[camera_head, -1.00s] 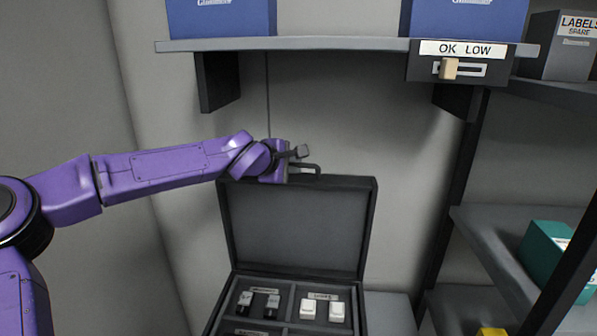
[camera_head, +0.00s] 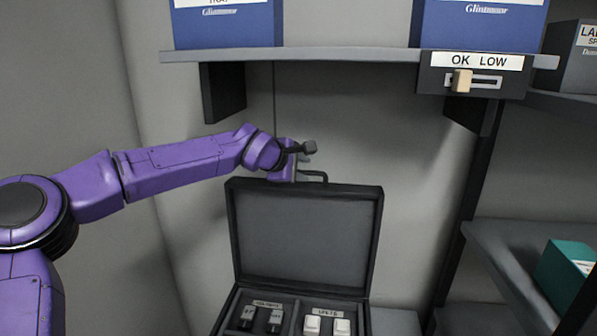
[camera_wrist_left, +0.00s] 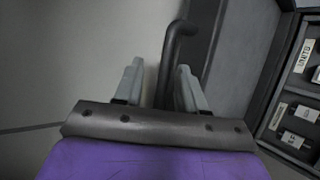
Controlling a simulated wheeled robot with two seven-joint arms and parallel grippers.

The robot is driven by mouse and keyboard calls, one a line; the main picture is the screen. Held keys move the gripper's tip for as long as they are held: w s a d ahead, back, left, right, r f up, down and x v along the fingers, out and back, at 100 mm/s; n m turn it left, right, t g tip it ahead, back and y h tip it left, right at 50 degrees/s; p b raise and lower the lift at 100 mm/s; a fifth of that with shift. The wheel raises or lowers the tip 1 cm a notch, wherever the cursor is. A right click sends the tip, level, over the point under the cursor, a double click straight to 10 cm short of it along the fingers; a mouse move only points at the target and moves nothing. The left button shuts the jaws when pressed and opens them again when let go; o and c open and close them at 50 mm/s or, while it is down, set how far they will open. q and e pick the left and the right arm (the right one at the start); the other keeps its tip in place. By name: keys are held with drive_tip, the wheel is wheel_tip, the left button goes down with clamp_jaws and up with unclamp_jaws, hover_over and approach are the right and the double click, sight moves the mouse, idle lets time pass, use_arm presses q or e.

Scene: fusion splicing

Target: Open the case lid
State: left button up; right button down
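The dark case lid (camera_head: 303,240) stands open and upright in the head view, its grey inner face towards me. The case body (camera_head: 233,300) below it is partly cut off by the picture's bottom edge. A dark handle (camera_head: 318,174) sticks up from the lid's top edge. My left gripper (camera_head: 307,160) is at the handle, just above the lid. In the left wrist view its fingers (camera_wrist_left: 160,82) are apart, with the bent dark handle (camera_wrist_left: 178,40) reaching between them, nearer the right finger. My right gripper is not in view.
A shelf (camera_head: 350,57) with blue boxes (camera_head: 228,25) hangs above the case. An "OK LOW" slider panel (camera_head: 470,75) is under its right end. Side shelves with a teal box (camera_head: 562,270) stand at right. The wall behind the lid is bare.

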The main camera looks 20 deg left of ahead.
use_arm(q)
drive_tip(key=shift+s, duration=0.15)
drive_tip(key=shift+f, duration=0.1)
drive_tip(key=shift+s+b, duration=0.35)
drive_tip(key=shift+b, duration=0.1)
drive_tip(key=b+v, duration=0.3)
drive_tip(key=v, duration=0.7)
drive_tip(key=shift+w, duration=0.15)
